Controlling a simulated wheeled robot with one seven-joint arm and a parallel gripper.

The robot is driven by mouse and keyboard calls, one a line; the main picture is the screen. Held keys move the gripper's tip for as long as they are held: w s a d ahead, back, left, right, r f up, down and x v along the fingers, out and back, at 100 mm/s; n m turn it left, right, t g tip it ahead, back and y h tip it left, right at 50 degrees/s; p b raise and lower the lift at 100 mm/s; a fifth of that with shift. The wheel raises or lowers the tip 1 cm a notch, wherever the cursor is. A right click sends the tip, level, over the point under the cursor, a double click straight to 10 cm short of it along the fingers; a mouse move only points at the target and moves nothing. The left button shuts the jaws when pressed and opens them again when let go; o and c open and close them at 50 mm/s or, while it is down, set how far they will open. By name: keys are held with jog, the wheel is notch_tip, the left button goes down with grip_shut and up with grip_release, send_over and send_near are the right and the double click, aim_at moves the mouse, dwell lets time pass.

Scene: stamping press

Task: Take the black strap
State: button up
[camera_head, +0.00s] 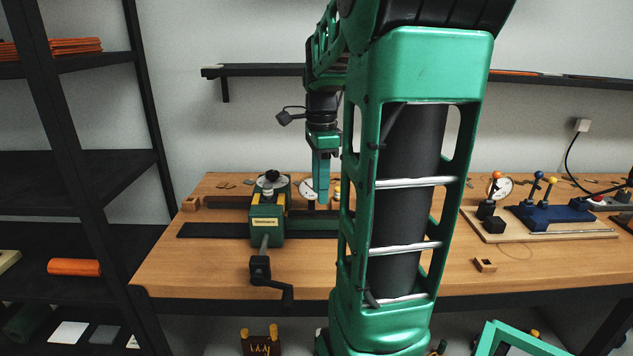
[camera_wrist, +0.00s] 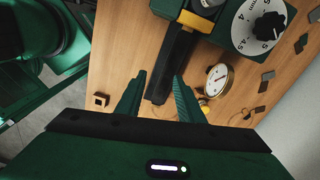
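A black strap (camera_wrist: 173,68) runs out from the green press (camera_wrist: 220,20) in the wrist view, its free end towards my gripper. My gripper (camera_wrist: 160,75) has its two green fingers spread, one on each side of the strap in the picture. Nothing is seen held between them, and I cannot tell the height of the fingertips above the strap. In the head view my gripper (camera_head: 321,199) points down, just right of the press (camera_head: 266,222). A flat dark strip (camera_head: 212,230) lies left of the press; I cannot tell if it is the same strap.
A round gauge (camera_wrist: 218,80) stands close to the right finger. A small wooden block (camera_wrist: 99,100) lies to the left. A crank handle (camera_head: 272,280) sticks out in front of the press. A board with levers (camera_head: 540,220) is at the right. My arm hides part of the bench (camera_head: 190,265).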

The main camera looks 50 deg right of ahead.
aim_at(321, 213)
jog(key=shift+w+d+r+m, duration=0.1)
jog(key=shift+w+d+m, duration=0.2)
jog(key=shift+d+m, duration=0.3)
jog(key=shift+w+d+r+m, duration=0.1)
jog(key=shift+w+d+m, duration=0.15)
jog(key=shift+d+m, duration=0.3)
jog(key=shift+a+f, duration=0.1)
jog(key=shift+f, duration=3.35)
jog(key=shift+c, duration=0.6)
jog(key=shift+r, duration=0.1)
jog(key=c, duration=0.6)
jog(key=shift+r, duration=0.1)
jog(key=shift+c, duration=0.2)
jog(key=shift+r, duration=2.4)
